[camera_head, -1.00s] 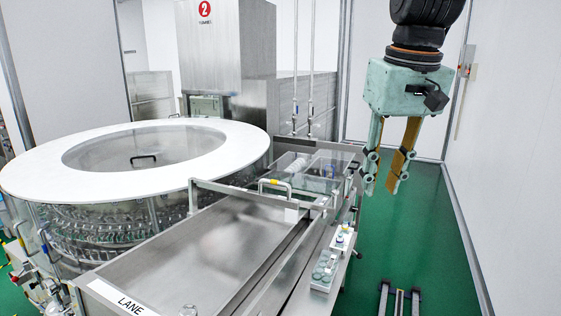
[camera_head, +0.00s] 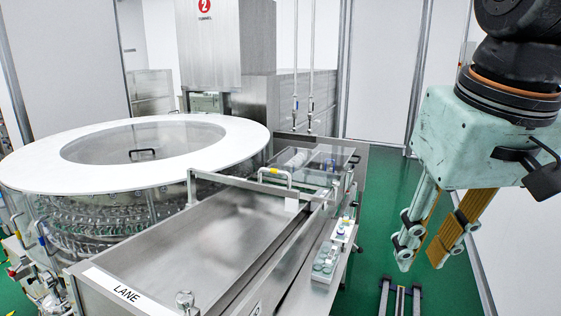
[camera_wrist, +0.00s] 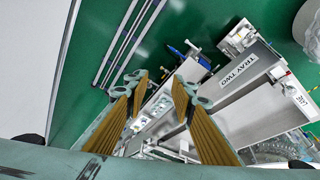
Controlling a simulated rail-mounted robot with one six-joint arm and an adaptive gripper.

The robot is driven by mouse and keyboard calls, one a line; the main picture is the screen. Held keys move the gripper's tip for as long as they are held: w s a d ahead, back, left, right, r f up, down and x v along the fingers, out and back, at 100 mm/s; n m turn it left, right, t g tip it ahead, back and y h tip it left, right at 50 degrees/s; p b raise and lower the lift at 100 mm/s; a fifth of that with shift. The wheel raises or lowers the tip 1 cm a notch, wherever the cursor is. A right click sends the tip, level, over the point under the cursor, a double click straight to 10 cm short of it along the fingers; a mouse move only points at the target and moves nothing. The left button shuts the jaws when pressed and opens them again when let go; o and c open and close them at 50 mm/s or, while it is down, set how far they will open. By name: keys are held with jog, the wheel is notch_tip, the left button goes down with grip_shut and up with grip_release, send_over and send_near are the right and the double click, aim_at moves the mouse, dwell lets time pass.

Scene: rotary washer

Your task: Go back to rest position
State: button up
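My gripper (camera_head: 421,262) is at the right of the head view, raised over the green floor and to the right of the machine's lane. Its teal body with two orange-padded fingers points down. The fingers are apart with nothing between them. In the wrist view the two fingers of my gripper (camera_wrist: 160,88) also stand apart and empty, with floor and machine parts beyond them.
The rotary washer (camera_head: 35,178) has a white ring top at the left. A steel lane (camera_head: 215,235) runs beside it. A small tray (camera_head: 325,262) with several caps sits at the lane's right edge. Rails (camera_head: 400,295) lie on the floor. Green floor is free around my gripper.

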jog(key=s+f+b, duration=0.2)
jog(key=s+f, duration=0.5)
jog(key=s, duration=0.3)
jog(key=shift+s+f+m+t, duration=0.15)
jog(key=shift+s+m+t, duration=0.15)
jog(key=shift+w, duration=0.1)
jog(key=shift+c, duration=0.5)
dwell(0.4)
